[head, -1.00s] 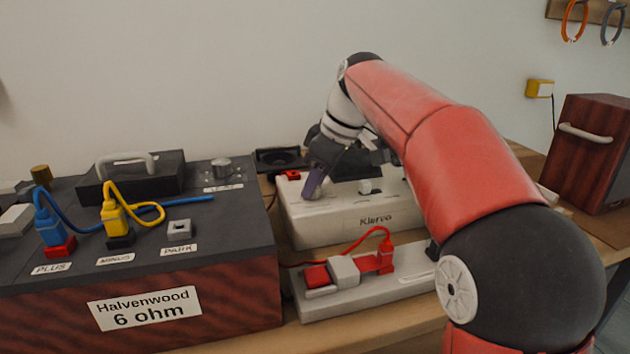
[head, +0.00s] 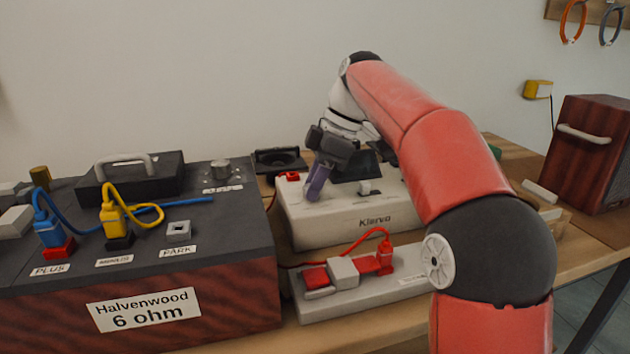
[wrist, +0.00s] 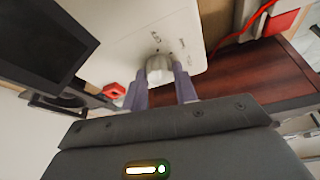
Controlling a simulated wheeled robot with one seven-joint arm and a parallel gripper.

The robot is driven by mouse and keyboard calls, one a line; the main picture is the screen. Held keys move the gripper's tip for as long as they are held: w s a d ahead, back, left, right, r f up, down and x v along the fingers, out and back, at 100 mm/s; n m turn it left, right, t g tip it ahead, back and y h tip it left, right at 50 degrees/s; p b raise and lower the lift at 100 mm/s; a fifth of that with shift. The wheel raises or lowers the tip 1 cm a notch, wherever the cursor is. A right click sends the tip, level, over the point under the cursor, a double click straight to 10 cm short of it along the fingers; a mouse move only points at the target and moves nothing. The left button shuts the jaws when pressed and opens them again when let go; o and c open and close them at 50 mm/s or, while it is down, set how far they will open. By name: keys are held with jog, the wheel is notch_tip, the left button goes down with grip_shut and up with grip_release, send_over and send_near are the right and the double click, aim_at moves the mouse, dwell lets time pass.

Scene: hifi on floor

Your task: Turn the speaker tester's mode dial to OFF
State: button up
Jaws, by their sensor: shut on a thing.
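The speaker tester is a white box marked Klarvo (head: 330,232), standing on the bench beyond the grey power strip. My gripper (head: 314,188) reaches down to the left part of its top panel. In the wrist view my two purple-grey fingers (wrist: 162,86) are shut on a pale round knob, the mode dial (wrist: 158,66), one finger on each side. Small dark marks and labels are printed on the panel around the dial, too small to read. In the head view the fingers hide the dial.
A dark screen (head: 352,167) rises from the tester. A red button (head: 289,177) sits at its left corner. A black Halvenwood 6 ohm box (head: 225,262) with blue and yellow plugs stands at left. A power strip (head: 345,293) with a red cable lies in front.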

jog(key=o, duration=1)
jog(key=v, duration=0.7)
jog(key=shift+d+r, duration=0.15)
jog(key=shift+r, duration=0.25)
jog(key=shift+s, duration=0.1)
